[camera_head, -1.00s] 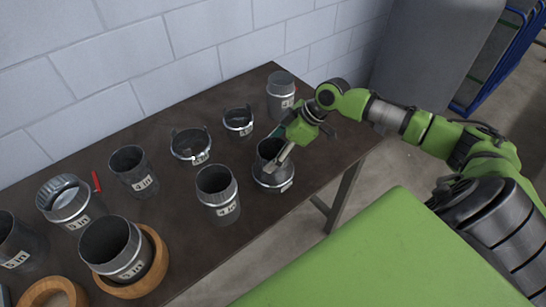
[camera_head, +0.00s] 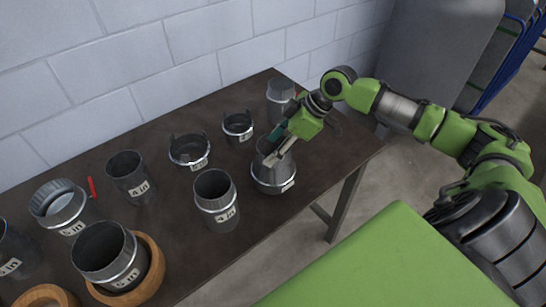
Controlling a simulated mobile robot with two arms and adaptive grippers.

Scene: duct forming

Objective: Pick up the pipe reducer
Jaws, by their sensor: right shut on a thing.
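The pipe reducer (camera_head: 273,179), a grey metal piece with a wider base and a white label, stands upright near the table's right front edge. My right gripper (camera_head: 279,152) reaches down to its upper rim from the right and is shut on the rim. The gripper covers part of the reducer's opening. The reducer appears to rest on the table (camera_head: 180,235). My left gripper is not in view.
Several labelled duct pieces stand around, including a cylinder (camera_head: 216,203) at the left, a clawed collar (camera_head: 238,127) behind and a pipe (camera_head: 281,97) at the back. A wooden ring (camera_head: 152,281) holds another pipe. A red marker (camera_head: 92,187) lies farther left.

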